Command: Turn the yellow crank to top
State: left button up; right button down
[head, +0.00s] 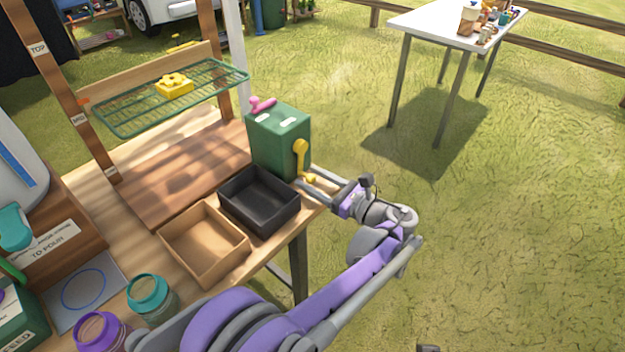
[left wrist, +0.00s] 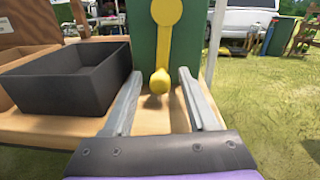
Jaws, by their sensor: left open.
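The yellow crank (head: 300,152) is on the front side of a green box (head: 266,150) at the bench's right end. Its arm hangs down from the hub, with the knob at the bottom. In the left wrist view the crank (left wrist: 164,45) points down and its round knob (left wrist: 159,82) lies between my fingers. My left gripper (head: 309,175) is open, one finger on each side of the knob, with gaps showing in the left wrist view (left wrist: 160,75). A green wire rack (head: 130,118) hangs left of the box. A post (head: 60,85) carries TOP and MID labels. My right gripper is out of view.
A black tray (head: 283,216) stands close beside the box, with a wooden tray (head: 170,237) left of it. A yellow flower-shaped block (head: 174,84) sits on the rack. Jars stand at the lower left. Open grass lies right of the bench.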

pick_arm(q)
grip_shut()
dwell(0.3)
dwell(1.2)
